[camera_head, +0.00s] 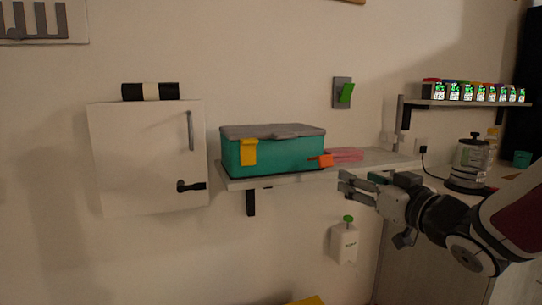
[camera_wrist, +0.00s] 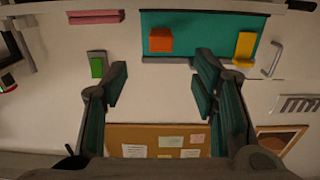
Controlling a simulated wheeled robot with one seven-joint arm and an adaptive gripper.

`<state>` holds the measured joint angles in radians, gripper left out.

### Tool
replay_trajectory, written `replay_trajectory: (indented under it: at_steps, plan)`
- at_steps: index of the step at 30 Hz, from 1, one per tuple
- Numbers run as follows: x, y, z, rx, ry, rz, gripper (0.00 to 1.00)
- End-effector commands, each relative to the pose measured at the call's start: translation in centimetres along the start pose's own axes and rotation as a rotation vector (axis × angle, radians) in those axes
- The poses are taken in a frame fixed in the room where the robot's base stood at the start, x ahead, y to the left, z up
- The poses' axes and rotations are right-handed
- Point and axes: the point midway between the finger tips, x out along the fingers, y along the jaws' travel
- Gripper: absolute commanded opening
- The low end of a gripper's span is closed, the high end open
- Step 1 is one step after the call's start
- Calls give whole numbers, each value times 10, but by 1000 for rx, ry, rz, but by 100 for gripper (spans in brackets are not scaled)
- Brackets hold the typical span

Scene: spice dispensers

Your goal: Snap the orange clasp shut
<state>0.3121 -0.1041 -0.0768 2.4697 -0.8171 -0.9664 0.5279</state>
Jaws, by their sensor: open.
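A teal box (camera_head: 280,156) with a grey lid (camera_head: 272,131) sits on a wall shelf. The orange clasp (camera_head: 325,160) is at the box's right end and sticks outward, not lying flat along the wall of the box. It shows as an orange block in the wrist view (camera_wrist: 160,40), against the teal face. A yellow clasp (camera_head: 249,151) hangs flat on the box's front. My gripper (camera_head: 343,187) is open and empty, below and right of the orange clasp, apart from it. In the wrist view the fingers (camera_wrist: 162,82) are spread below the clasp.
The shelf (camera_head: 385,159) runs right of the box and bears a pink object (camera_head: 346,155). A white cabinet (camera_head: 150,158) hangs at the left. A white dispenser with a green knob (camera_head: 344,242) is below my gripper. A French press (camera_head: 469,163) stands at the right.

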Motion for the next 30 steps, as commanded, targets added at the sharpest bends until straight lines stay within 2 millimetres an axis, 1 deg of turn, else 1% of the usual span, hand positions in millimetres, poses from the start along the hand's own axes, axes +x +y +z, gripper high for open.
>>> replay_trajectory:
  at_steps: [4,7,15,21,25,30]
  plan:
    - [10,-1,-1,1,8,-9,53]
    - [24,-2,0,1,8,-10,53]
    - [77,-2,0,2,7,-8,53]
    - [112,-2,-1,2,8,-8,53]
    - [127,-2,-1,1,7,-7,53]
    - [137,-2,-2,2,6,-6,53]
